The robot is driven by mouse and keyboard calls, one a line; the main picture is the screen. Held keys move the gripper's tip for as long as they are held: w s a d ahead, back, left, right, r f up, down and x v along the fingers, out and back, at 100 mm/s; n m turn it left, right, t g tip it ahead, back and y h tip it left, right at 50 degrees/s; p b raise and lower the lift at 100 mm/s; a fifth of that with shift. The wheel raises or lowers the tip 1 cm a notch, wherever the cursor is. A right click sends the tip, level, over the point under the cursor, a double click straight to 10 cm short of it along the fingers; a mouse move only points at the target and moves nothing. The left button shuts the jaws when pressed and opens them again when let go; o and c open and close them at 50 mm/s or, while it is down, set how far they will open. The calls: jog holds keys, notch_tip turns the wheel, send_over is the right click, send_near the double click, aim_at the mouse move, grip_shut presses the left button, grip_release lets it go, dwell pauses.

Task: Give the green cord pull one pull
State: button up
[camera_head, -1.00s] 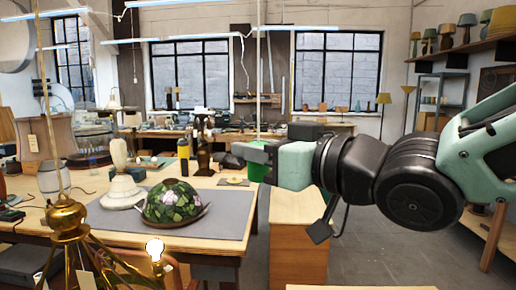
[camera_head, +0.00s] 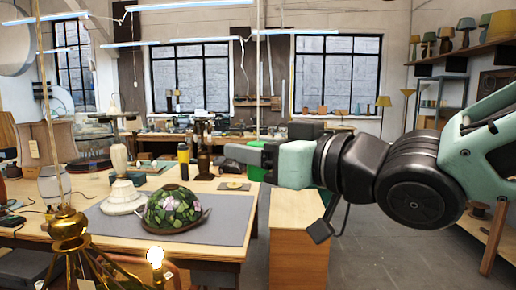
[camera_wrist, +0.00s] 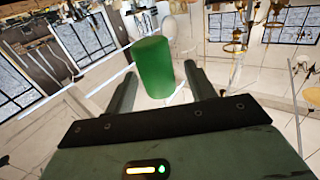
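The green cord pull (camera_head: 256,172) hangs on a pale vertical cord (camera_head: 258,75) in the head view, partly hidden behind my gripper (camera_head: 232,153). In the wrist view it is a green cylinder (camera_wrist: 153,67) between the tips of my gripper (camera_wrist: 162,75). My two fingers stand apart, one on each side of it. A gap shows between the pull and the right finger. The left finger is close to it, and I cannot tell whether they touch.
A workbench (camera_head: 235,243) with a grey mat (camera_head: 225,215) stands at left. It holds a stained-glass lampshade (camera_head: 172,208) and a white lamp base (camera_head: 123,195). A brass lamp (camera_head: 66,230) with a glowing bulb (camera_head: 155,257) is in the left foreground. Open floor (camera_head: 375,250) lies at right.

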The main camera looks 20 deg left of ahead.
dwell(0.4)
jog(key=v, duration=1.7)
jog(key=w+d+f+m+h+b, duration=0.25)
jog(key=f+h, duration=0.35)
jog(key=f, duration=0.5)
jog(key=w+d+f+m+h+b, duration=0.1)
jog(key=d+f+m+h+b, duration=0.3)
jog(key=f, duration=0.8)
jog(key=s+d+f+g+h+b, duration=0.1)
jog(key=s+d+f+g+h, duration=0.1)
jog(key=s+f, duration=0.3)
jog(key=s+d+f+g+h, duration=0.3)
jog(key=s+f+g+h, duration=0.1)
jog(key=s, duration=0.4)
notch_tip(320, 180, down, 3)
jog(key=shift+d+r+n+g+b, duration=0.15)
jog(key=shift+r+n+g+b, duration=0.05)
jog(key=shift+n+g+b, duration=0.25)
